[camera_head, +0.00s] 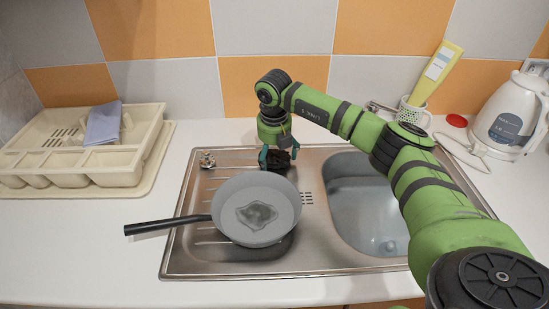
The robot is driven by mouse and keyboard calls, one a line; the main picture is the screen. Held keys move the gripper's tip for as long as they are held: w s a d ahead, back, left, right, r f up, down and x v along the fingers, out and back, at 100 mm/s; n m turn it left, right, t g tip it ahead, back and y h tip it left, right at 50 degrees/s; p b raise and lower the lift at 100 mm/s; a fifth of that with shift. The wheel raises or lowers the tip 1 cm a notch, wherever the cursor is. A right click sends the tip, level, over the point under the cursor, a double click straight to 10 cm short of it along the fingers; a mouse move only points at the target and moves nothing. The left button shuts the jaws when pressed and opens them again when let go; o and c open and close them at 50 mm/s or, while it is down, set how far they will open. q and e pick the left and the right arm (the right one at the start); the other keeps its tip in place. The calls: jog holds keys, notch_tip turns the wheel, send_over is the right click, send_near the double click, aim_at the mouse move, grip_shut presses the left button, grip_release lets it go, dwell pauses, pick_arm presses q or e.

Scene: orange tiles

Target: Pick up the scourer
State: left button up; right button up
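A dark brown, rough lump that looks like the scourer (279,160) lies at the back of the steel drainboard, just behind the grey pan. My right gripper (279,155) comes down over it from above, with its teal fingertips apart on either side of the lump. I cannot tell whether the fingers press on it or only stand around it. The lump's lower edge is near the pan's rim. My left gripper is not in view.
A grey pan (283,213) with a black handle lies on the drainboard (185,255). The sink basin (362,215) is right of it. A small shiny metal object (207,160) lies at the back left.

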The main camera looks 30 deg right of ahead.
aim_at(278, 154)
jog(key=c, duration=0.4)
jog(key=shift+o, duration=0.2)
jog(key=shift+r, duration=0.45)
jog(key=r, duration=0.1)
jog(key=r+b, duration=0.2)
jog(key=shift+s+d+r, duration=0.25)
jog(key=shift+s+d, duration=0.05)
jog(key=shift+s, duration=0.1)
jog(key=s+d+r+b, duration=0.2)
jog(key=s+d+r, duration=0.2)
jog(key=s, duration=0.5)
notch_tip(278, 154, up, 3)
jog(key=shift+s+d+f, duration=0.2)
jog(key=shift+s+d, duration=0.1)
jog(key=shift+d, duration=0.05)
